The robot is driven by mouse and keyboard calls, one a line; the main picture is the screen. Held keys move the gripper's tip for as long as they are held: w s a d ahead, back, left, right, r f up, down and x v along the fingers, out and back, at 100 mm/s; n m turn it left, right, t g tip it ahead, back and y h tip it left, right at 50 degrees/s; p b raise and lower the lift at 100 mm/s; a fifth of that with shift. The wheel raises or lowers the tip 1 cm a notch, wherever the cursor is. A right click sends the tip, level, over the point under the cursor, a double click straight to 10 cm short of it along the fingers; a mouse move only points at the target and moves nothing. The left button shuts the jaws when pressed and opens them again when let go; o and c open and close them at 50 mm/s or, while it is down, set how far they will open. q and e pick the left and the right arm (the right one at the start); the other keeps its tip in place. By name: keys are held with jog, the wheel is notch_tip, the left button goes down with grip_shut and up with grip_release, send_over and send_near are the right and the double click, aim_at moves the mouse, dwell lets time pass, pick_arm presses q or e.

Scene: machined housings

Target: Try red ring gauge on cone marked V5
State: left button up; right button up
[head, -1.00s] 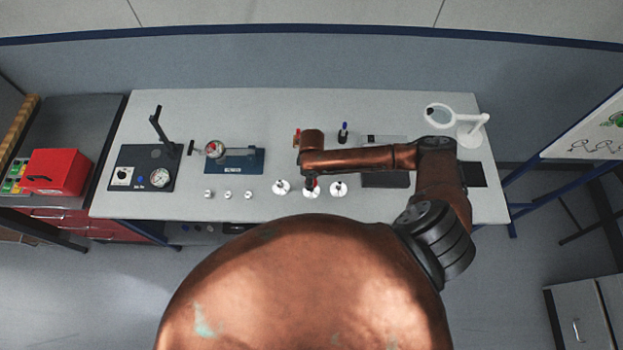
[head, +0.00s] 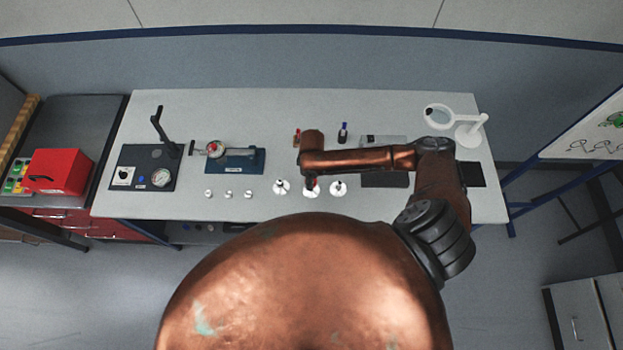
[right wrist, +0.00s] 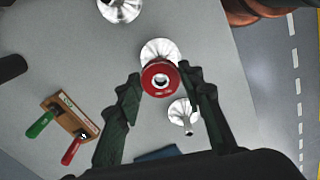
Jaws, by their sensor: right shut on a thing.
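Several silver cones with flared bases stand on the table: a left one (head: 281,187), a middle one (head: 311,193) and a right one (head: 339,188). No V5 marking is legible. My right gripper (right wrist: 161,78) is shut on the red ring gauge (right wrist: 160,87), its dark fingers on either side of it. In the right wrist view the ring overlaps a cone (right wrist: 153,48), hiding part of it. I cannot tell whether the ring is around its tip. In the head view my right gripper (head: 311,181) is at the middle cone, mostly hidden by my arm. My left gripper is out of view.
A wooden holder (right wrist: 68,115) with green and red handles lies near the cones. Small silver parts (head: 228,194), a blue-based fixture (head: 240,168) and a dark gauge stand (head: 142,172) are to the left. A magnifier lamp (head: 470,135) stands at right.

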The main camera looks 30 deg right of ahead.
jog(key=shift+f+b, duration=0.6)
jog(key=shift+f, duration=1.3)
jog(key=shift+r, duration=0.1)
dwell(1.4)
jog(key=shift+r+p, duration=1.05)
jog(key=shift+p, duration=0.3)
jog(key=shift+r, duration=1.95)
jog(key=shift+r, duration=0.1)
jog(key=shift+r, duration=2.35)
